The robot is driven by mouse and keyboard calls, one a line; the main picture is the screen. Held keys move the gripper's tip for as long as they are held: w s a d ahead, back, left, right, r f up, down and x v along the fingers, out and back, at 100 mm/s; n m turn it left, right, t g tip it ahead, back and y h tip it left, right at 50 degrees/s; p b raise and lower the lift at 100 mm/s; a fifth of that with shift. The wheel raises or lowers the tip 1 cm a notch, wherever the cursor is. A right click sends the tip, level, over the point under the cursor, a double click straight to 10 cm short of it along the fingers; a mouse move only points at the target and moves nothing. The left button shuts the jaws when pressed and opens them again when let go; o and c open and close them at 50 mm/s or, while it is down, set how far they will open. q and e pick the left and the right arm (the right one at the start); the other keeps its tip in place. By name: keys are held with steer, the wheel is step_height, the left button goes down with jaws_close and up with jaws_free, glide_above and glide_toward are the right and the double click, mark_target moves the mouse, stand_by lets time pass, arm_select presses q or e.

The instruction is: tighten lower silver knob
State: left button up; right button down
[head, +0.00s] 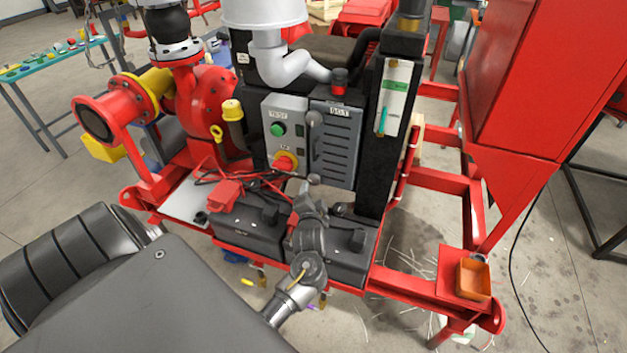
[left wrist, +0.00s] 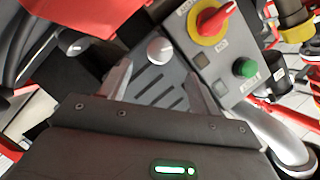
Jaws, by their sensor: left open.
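The lower silver knob (head: 314,180) is small and round, at the bottom of the grey louvred cover (head: 342,150). In the left wrist view this knob (left wrist: 160,51) shows just beyond and between the fingertips, apart from both. My left gripper (head: 308,199) is just below and in front of the knob in the head view, partly hidden by its own wrist. In the left wrist view its two fingers (left wrist: 158,76) stand wide apart with nothing between them.
Left of the cover, a grey panel carries a red-and-yellow rotary switch (head: 286,162) and a green button (head: 278,129). Black batteries (head: 248,226) with red leads sit below. A dark post (head: 379,190) stands to the right. An orange tray (head: 473,279) sits at the frame's right corner.

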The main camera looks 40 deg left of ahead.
mark_target(314, 182)
arm_select(q)
steer(key=x, duration=0.8)
steer(key=shift+p, duration=0.4)
steer(key=c, duration=1)
steer(key=shift+o, duration=0.2)
